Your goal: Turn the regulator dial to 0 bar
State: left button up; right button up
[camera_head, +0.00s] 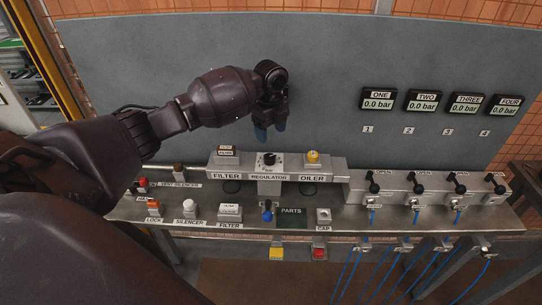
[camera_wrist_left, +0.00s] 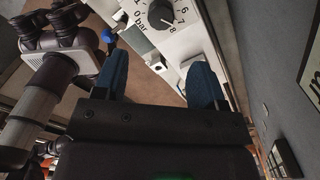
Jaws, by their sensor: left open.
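The regulator dial (camera_head: 269,159) is a black knob on a white numbered face, on the grey unit between the filter and the oiler. In the left wrist view the dial (camera_wrist_left: 161,14) is at the top edge, partly cut off. Its white pointer line appears to point toward the 8, away from the "0 bar" mark. My left gripper (camera_head: 270,131) hangs above and behind the dial in the head view, blue fingertips down. In the left wrist view its blue fingers (camera_wrist_left: 160,78) are apart with nothing between them, not touching the dial.
The oiler's yellow knob (camera_head: 312,157) and the filter block (camera_head: 227,154) flank the dial. Black-handled valves (camera_head: 415,187) stand to the right. The gauge displays (camera_head: 377,99) read 0.0 bar. A grey back panel (camera_head: 330,60) rises behind the bench.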

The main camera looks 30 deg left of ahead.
aim_at(270, 157)
pick_arm(q)
notch_tip(270, 157, down, 11)
jog(key=shift+a+r+p, duration=0.1)
jog(key=shift+r+p, duration=0.1)
jog(key=shift+p, duration=0.25)
jog(key=shift+c, duration=0.3)
jog(key=c, duration=0.9)
